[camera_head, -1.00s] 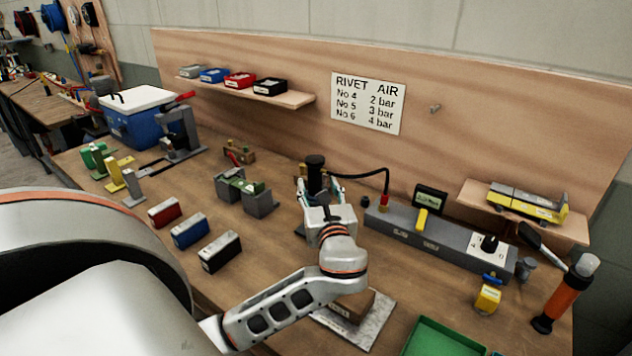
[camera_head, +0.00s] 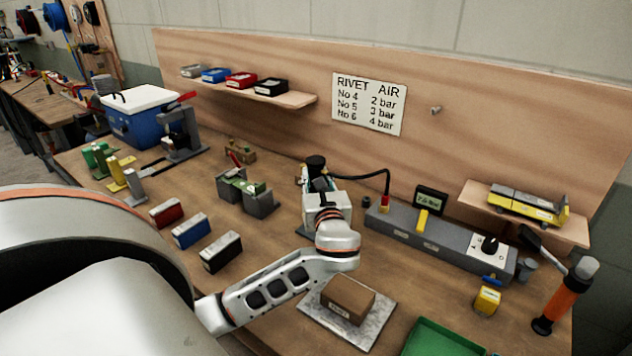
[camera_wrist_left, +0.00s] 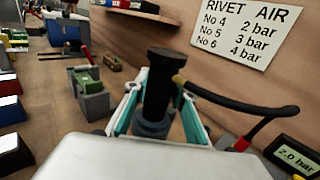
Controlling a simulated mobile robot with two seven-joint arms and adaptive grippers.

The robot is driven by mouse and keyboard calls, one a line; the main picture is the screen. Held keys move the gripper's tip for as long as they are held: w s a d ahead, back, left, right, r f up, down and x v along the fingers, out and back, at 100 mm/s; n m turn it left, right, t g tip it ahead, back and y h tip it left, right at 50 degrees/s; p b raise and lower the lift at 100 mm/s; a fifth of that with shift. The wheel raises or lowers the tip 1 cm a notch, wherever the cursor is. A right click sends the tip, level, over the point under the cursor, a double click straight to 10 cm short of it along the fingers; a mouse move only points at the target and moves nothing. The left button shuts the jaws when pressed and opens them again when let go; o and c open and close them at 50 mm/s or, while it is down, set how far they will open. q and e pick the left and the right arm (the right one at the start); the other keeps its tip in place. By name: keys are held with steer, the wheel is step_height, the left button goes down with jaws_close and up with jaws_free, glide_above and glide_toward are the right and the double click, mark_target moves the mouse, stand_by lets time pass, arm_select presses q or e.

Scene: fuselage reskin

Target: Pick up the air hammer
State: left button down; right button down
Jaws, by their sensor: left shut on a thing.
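The air hammer (camera_head: 316,163) is a black, upright, cylindrical tool with a black hose leading right from it. In the left wrist view the black tool (camera_wrist_left: 159,90) stands between my gripper's pale and teal fingers. My left gripper (camera_head: 318,184) is shut on it, at the middle of the bench. The tool's lower part is hidden behind the gripper. I cannot tell whether it is clear of its stand. My right gripper is not in view.
The hose joins a grey air manifold (camera_head: 400,233) with a gauge (camera_head: 430,201) at the right. A brown block (camera_head: 348,297) lies on a metal plate (camera_head: 372,325) in front. Red, blue and black boxes (camera_head: 220,252) lie left. A green tray (camera_head: 440,338) is front right.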

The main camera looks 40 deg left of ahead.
arm_select(q)
steer(key=shift+r, duration=0.2)
step_height(320, 180, up, 20)
stand_by(0.4)
steer(key=shift+f, duration=0.1)
steer(key=c, duration=2.6)
jaws_free()
jaws_close()
steer(key=shift+f, duration=0.1)
